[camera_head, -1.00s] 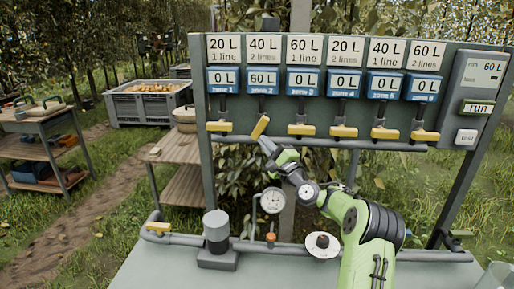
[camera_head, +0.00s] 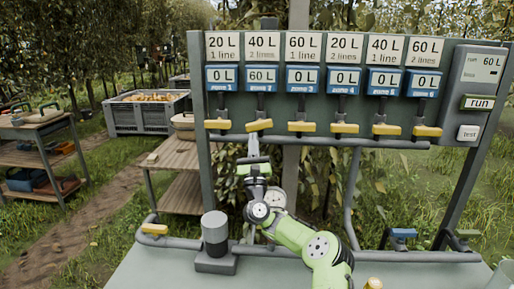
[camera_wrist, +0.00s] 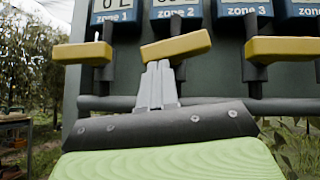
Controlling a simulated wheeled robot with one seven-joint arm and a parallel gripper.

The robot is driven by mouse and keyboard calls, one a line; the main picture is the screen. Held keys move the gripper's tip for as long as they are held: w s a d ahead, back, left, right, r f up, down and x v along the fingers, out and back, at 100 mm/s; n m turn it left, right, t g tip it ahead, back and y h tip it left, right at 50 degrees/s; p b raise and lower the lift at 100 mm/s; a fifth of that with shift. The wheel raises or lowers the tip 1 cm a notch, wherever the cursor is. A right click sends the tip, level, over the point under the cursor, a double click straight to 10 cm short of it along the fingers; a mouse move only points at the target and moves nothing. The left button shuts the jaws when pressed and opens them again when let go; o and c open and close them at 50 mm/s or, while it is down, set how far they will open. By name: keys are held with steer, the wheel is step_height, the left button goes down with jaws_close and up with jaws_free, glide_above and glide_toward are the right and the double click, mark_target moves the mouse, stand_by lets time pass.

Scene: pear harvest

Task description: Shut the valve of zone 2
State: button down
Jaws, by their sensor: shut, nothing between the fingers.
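The zone 2 valve has a yellow handle (camera_head: 259,125) under the zone 2 meter (camera_head: 262,76), which reads 60 L. The handle lies nearly level, with its right end slightly higher; the wrist view also shows this handle (camera_wrist: 176,46). My gripper (camera_head: 253,138) is just below it, pointing up, with its fingers (camera_wrist: 158,78) shut and empty. The fingertips overlap the handle's lower edge in the wrist view; I cannot tell if they touch it.
Neighbouring yellow handles, zone 1 (camera_head: 217,124) and zone 3 (camera_head: 301,127), are close on both sides and level. The other meters read 0 L. A run panel (camera_head: 483,90) is at right. A grey cylinder (camera_head: 215,228) stands lower left.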

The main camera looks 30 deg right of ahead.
steer(key=shift+w+a+r+m+h, duration=0.1)
steer(key=shift+w+a+m+h, duration=0.05)
steer(key=shift+m+h, duration=0.5)
steer(key=shift+w+a+r, duration=0.1)
steer(key=shift+a, duration=0.05)
